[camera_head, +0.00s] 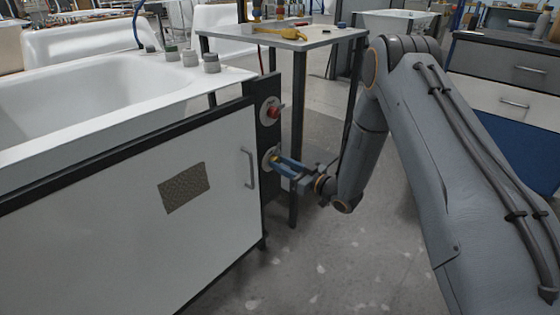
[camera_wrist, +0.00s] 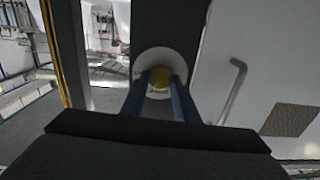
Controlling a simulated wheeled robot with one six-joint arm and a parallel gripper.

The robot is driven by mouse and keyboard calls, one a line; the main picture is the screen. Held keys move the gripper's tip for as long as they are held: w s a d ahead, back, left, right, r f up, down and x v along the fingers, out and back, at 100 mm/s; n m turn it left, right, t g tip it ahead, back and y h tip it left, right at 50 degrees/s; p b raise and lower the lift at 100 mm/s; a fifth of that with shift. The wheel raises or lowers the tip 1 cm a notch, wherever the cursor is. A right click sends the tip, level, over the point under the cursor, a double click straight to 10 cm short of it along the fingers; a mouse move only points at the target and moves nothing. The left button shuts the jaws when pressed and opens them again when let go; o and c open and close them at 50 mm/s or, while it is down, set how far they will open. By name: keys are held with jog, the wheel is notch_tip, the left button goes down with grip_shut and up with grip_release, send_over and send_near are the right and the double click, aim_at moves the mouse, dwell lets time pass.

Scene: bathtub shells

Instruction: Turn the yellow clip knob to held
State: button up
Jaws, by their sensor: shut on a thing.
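The yellow clip knob (camera_wrist: 160,78) sits on a round pale plate (camera_wrist: 181,62) on a dark upright post, in the middle of the wrist view. My gripper (camera_wrist: 161,88) has its two blue fingers on either side of the knob, shut on it. In the head view my gripper (camera_head: 281,162) reaches from the right to the lower round plate on the post, and its fingers hide most of the knob. I cannot read which setting the knob stands at.
A red knob (camera_head: 276,112) sits above on the same dark post. A door handle (camera_head: 250,167) is close to the left of my gripper, on the white panel (camera_head: 110,205) under the bathtub shell (camera_head: 75,95). A small table (camera_head: 325,37) with tools stands behind.

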jog(key=m+p, duration=0.1)
jog(key=m, duration=0.2)
jog(key=m+p, duration=0.1)
jog(key=m, duration=0.1)
jog(key=shift+w+d+r+m, duration=0.1)
jog(key=shift+d+m, duration=0.1)
jog(key=shift+m, duration=0.2)
jog(key=shift+m+p, duration=0.7)
jog(key=shift+m, duration=1.5)
jog(key=shift+w+d, duration=0.1)
jog(key=o, duration=1.1)
jog(key=shift+d, duration=0.15)
jog(key=shift+c, duration=0.2)
jog(key=shift+a, duration=0.35)
jog(key=p+v, duration=0.1)
jog(key=v, duration=0.7)
